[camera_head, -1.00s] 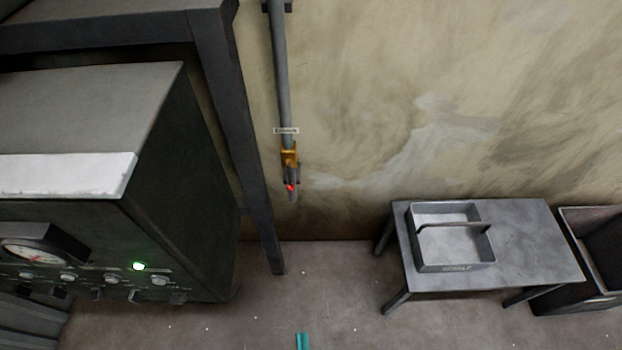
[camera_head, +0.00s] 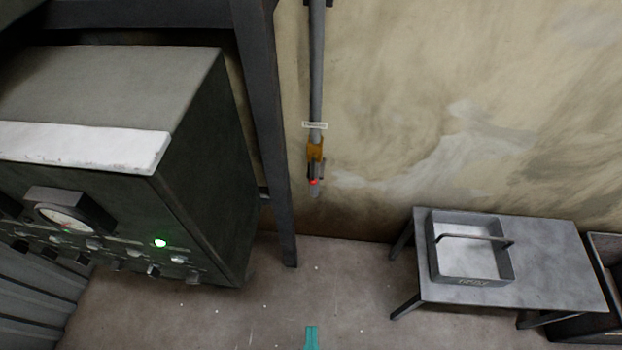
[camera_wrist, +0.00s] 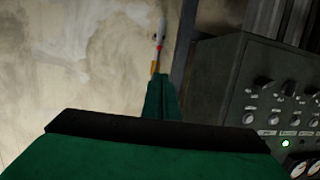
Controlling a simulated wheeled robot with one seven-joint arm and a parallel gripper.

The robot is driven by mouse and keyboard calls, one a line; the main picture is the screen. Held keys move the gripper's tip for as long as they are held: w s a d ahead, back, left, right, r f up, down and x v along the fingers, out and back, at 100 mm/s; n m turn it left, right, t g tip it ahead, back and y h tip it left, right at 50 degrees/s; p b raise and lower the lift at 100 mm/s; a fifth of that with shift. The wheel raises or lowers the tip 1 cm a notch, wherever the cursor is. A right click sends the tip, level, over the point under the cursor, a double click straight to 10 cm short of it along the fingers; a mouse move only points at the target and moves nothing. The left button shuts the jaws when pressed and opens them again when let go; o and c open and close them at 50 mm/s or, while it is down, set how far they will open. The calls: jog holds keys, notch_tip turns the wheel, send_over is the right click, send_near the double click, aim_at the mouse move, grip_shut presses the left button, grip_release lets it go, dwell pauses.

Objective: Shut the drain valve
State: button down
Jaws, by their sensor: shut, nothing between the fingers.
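The drain valve (camera_head: 315,152) is a small brass body on a grey vertical pipe (camera_head: 317,70) against the wall, under a small label. A red-tipped part (camera_head: 313,181) shows just below the brass; the lever's exact angle is too small to tell. In the wrist view the valve (camera_wrist: 154,67) appears just beyond my fingertips, partly hidden by them, with a red spot near it. My gripper (camera_wrist: 161,88) is green, with its fingers shut together and empty. In the head view only its teal tips (camera_head: 311,338) show at the bottom edge, apart from the valve.
A dark cabinet (camera_head: 205,150) with a gauge, knobs and a green lamp stands left. A dark frame leg (camera_head: 268,140) stands between it and the pipe. A low metal table (camera_head: 550,260) with a grey tray (camera_head: 437,270) stands right. The floor between is clear.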

aim_at(313, 171)
jog(key=w+f+n+t+y, duration=0.1)
jog(key=w+n, duration=0.4)
jog(key=w, duration=0.7)
jog(key=w+a+f+n+t+y, duration=0.1)
jog(key=w+f+n+t+y, duration=0.1)
jog(key=w, duration=1)
jog(key=w+a+f+n+t+y, duration=0.1)
jog(key=w+f+n, duration=0.4)
jog(key=w, duration=0.6)
jog(key=n+y, duration=0.1)
jog(key=n, duration=0.1)
jog(key=shift+w+n+t+y, duration=0.3)
jog(key=shift+w+n+y, duration=0.1)
jog(key=shift+w+a, duration=0.1)
jog(key=x, duration=0.9)
jog(key=d, duration=0.1)
jog(key=d+f, duration=0.2)
jog(key=shift+w+d+f, duration=0.1)
jog(key=shift+w+d, duration=0.05)
jog(key=shift+w, duration=0.15)
jog(key=shift+w+d, duration=0.15)
